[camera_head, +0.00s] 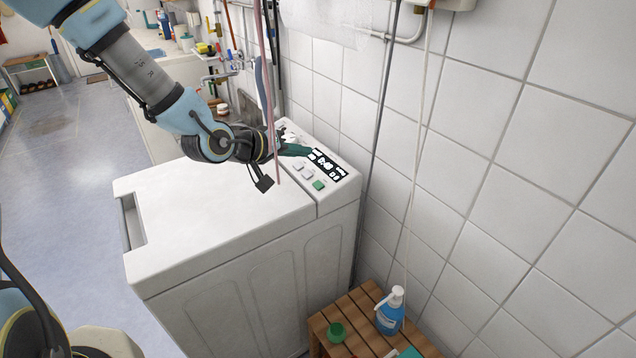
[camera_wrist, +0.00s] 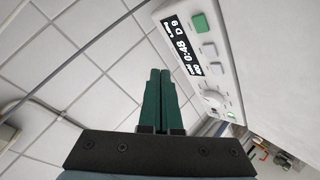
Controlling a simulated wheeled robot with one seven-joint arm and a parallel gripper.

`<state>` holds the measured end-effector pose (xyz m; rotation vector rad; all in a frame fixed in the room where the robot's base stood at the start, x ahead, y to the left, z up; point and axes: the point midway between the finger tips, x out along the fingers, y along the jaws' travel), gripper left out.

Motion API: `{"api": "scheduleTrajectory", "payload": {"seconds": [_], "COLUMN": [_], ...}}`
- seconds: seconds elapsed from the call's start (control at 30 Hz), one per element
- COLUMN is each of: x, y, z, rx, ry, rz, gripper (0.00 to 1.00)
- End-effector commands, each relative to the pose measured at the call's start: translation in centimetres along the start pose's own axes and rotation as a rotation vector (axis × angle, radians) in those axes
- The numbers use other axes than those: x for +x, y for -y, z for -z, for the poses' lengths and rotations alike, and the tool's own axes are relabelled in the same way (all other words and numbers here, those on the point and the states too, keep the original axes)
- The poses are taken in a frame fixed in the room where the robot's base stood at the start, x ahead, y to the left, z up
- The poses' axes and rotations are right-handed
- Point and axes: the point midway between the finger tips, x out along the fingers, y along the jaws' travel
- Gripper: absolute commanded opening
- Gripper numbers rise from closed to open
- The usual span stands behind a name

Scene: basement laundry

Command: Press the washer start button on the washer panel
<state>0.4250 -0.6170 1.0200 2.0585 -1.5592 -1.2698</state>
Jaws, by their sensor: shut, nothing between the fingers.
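The white washer (camera_head: 215,215) stands against the tiled wall with its lid down. Its panel (camera_head: 340,178) runs along the wall side, with a lit black display (camera_head: 326,165), two pale grey buttons and a green square button (camera_head: 319,185). The panel also fills the upper right of the wrist view, with the green button (camera_wrist: 203,23), the display (camera_wrist: 183,46) and a round knob (camera_wrist: 213,98). My gripper (camera_head: 307,151) is over the panel near the display, its green fingers shut and empty. In the wrist view its fingertips (camera_wrist: 160,72) are left of the panel; I cannot tell whether they touch it.
A wooden slatted stool (camera_head: 352,318) at the front right holds a blue pump bottle (camera_head: 390,314) and a green cup (camera_head: 336,332). Pipes and hanging cords run down the wall close to the panel. Open floor (camera_head: 60,200) lies left of the washer.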

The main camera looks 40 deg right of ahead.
Motion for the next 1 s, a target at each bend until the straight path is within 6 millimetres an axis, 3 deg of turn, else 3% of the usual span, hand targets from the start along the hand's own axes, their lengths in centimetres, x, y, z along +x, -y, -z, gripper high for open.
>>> {"api": "scheduleTrajectory", "payload": {"seconds": [0.57, 1.0], "x": [0.6, 4.4], "y": [0.1, 2.9], "z": [-0.4, -3.2], "rx": [-0.002, -0.002], "ry": [-0.003, -0.002], "rz": [-0.009, -0.009], "gripper": [0.00, 0.00]}}
